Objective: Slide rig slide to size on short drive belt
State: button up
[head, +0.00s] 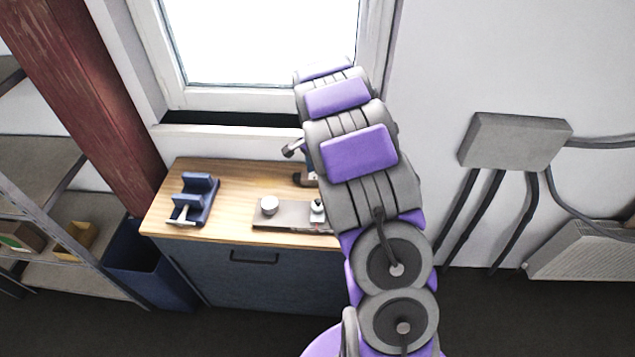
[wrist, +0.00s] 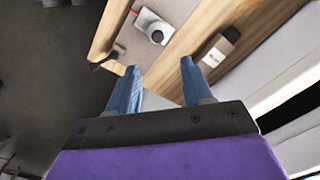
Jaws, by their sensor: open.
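In the head view a flat grey rig plate (head: 290,216) lies on the wooden bench top. A round pale pulley (head: 269,205) stands on its left part, and a small light fitting (head: 317,208), perhaps the slide, stands at its right beside my arm. My arm hides the plate's right end. I cannot make out a drive belt.
A blue vise-like holder (head: 195,197) stands at the left of the bench top (head: 235,180). A small dark box (wrist: 218,50) lies on the bench in the wrist view. A window is behind; shelving (head: 40,170) and a blue bin (head: 150,270) are left.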

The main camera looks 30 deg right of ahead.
jog(key=shift+r, duration=2.4)
